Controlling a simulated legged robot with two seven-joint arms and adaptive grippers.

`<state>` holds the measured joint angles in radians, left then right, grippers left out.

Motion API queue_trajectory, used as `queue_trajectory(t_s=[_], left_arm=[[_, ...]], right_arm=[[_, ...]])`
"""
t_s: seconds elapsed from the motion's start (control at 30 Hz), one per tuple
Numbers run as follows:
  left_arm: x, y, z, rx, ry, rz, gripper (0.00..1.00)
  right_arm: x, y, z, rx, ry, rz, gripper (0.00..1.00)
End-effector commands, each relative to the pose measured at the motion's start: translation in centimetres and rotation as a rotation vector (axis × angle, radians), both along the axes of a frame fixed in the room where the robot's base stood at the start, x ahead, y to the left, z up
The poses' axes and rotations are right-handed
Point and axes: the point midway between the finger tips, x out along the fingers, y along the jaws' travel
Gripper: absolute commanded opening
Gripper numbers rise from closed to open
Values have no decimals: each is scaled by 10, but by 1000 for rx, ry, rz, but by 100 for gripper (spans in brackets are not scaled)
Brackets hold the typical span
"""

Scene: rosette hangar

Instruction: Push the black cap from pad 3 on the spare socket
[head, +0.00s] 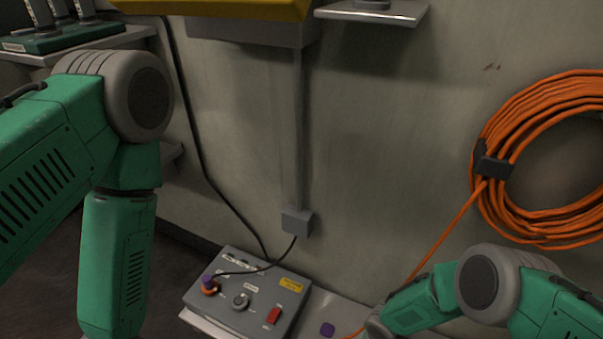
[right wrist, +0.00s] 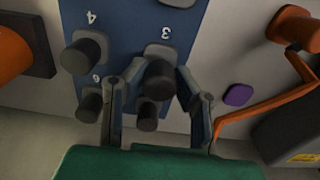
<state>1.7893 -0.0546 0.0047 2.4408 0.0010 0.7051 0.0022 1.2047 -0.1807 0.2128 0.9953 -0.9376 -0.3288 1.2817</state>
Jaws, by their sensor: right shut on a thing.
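In the right wrist view my right gripper (right wrist: 158,86) is shut on a black cap (right wrist: 159,78), one finger on each side. The cap is in front of the grey pad marked 3 (right wrist: 163,50) on a blue board (right wrist: 135,45); I cannot tell whether it still touches the pad. In the head view a grey box (head: 226,319) carries a round grey socket (head: 241,299), perhaps the spare one; its label is too small to read.
Other dark caps (right wrist: 83,54) stand on the board close to my fingers. A purple disc (right wrist: 238,95) lies right of the board. The box has a red switch (head: 272,315) and a black cable (head: 205,165). An orange cable coil (head: 500,205) hangs at right.

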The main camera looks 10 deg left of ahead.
Motion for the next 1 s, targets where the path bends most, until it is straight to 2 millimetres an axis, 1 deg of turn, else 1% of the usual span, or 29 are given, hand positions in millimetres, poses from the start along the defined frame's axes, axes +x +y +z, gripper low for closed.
queue_trajectory(t_s=[0.03, 1.0], left_arm=[[0, 0, 3, 0, 0, 0, 48], [0, 0, 36, 0, 0, 0, 48]], right_arm=[[0, 0, 4, 0, 0, 0, 0], [0, 0, 42, 0, -1, 1, 0]])
